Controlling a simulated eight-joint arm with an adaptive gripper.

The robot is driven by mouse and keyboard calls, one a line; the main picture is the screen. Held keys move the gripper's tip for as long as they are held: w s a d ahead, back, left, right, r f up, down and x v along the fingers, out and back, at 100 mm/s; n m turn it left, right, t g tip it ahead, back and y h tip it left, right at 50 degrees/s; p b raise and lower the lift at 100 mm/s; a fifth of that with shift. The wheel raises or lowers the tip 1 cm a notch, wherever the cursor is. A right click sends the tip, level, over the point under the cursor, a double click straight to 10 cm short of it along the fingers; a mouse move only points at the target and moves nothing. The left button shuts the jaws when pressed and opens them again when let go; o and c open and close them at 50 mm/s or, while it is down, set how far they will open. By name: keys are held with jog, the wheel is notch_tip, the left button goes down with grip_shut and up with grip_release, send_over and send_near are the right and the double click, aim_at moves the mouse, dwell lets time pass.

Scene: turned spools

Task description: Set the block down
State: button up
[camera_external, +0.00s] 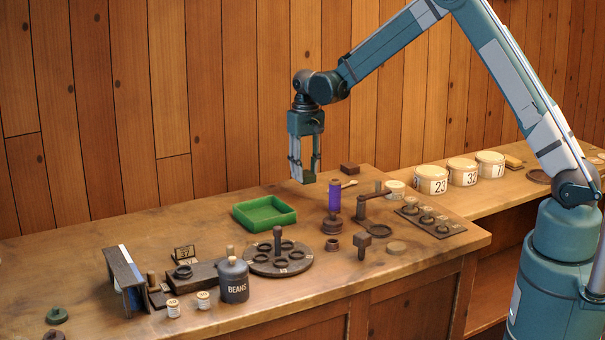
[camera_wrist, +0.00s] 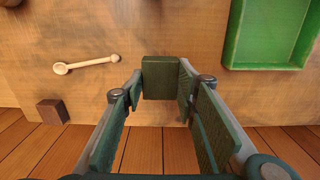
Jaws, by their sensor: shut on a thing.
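My gripper (camera_external: 304,172) hangs pointing down above the back part of the table (camera_external: 130,235). In the wrist view, its two fingers are shut on a dark olive-brown block (camera_wrist: 161,78). The held block also shows as a small dark shape at the fingertips in the external view (camera_external: 309,178). It appears to be above the tabletop; the exact gap is hard to judge. The patch of table under the block is hidden by it in the wrist view.
A loose dark brown block (camera_wrist: 52,112) and a wooden spoon (camera_wrist: 85,65) lie to the left in the wrist view. A green tray (camera_wrist: 233,40) is at its right. Spools, a round dark rack (camera_external: 262,264) and a beans jar (camera_external: 234,281) stand nearer the front. A plank wall is behind.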

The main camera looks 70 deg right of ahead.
aim_at(306, 173)
jog(key=shift+f, duration=1)
jog(key=shift+f, duration=0.1)
jog(key=shift+f, duration=1.8)
jog(key=shift+f, duration=0.1)
jog(key=o, duration=0.8)
notch_tip(306, 173, up, 12)
jog(key=shift+r, duration=0.15)
